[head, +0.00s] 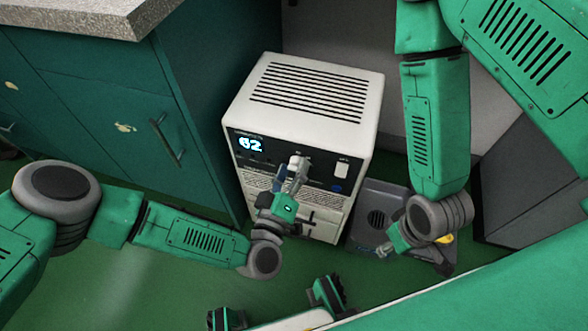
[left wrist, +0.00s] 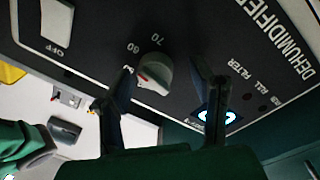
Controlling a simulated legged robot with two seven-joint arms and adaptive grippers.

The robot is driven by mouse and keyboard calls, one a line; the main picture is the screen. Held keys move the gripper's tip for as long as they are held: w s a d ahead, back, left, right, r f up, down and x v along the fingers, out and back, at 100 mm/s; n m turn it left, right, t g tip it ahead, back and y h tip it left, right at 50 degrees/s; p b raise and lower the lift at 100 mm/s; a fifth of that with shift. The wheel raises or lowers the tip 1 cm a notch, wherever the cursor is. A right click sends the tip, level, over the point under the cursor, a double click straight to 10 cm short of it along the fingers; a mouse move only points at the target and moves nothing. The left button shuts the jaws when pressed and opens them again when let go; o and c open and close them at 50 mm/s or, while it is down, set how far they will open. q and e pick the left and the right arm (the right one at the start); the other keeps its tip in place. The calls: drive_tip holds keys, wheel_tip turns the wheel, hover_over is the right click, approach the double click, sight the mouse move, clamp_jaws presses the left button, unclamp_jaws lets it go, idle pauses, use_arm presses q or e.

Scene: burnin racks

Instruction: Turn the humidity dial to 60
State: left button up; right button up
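The white dehumidifier (head: 310,90) stands on the floor, with a dark front panel and a lit display reading 62 (head: 250,144). The grey-green humidity dial (left wrist: 155,70) shows in the left wrist view with a small red mark on it, near printed 60 and 70. In the head view my left gripper hides the dial area. My left gripper (head: 297,165) is at the panel; in the wrist view its fingers (left wrist: 165,75) are apart, one either side of the dial, with no clear contact. My right gripper (head: 385,249) hangs low right of the dehumidifier; its fingers are too small to judge.
A white OFF switch (left wrist: 56,20) sits on the same panel. A grey unit (head: 376,199) stands right of the dehumidifier, close to my right gripper. A green cabinet (head: 120,115) with a grey top is at left. Green floor (head: 150,285) is clear at lower left.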

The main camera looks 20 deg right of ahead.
use_arm(q)
drive_tip(key=shift+s, duration=0.15)
drive_tip(key=v, duration=1.2)
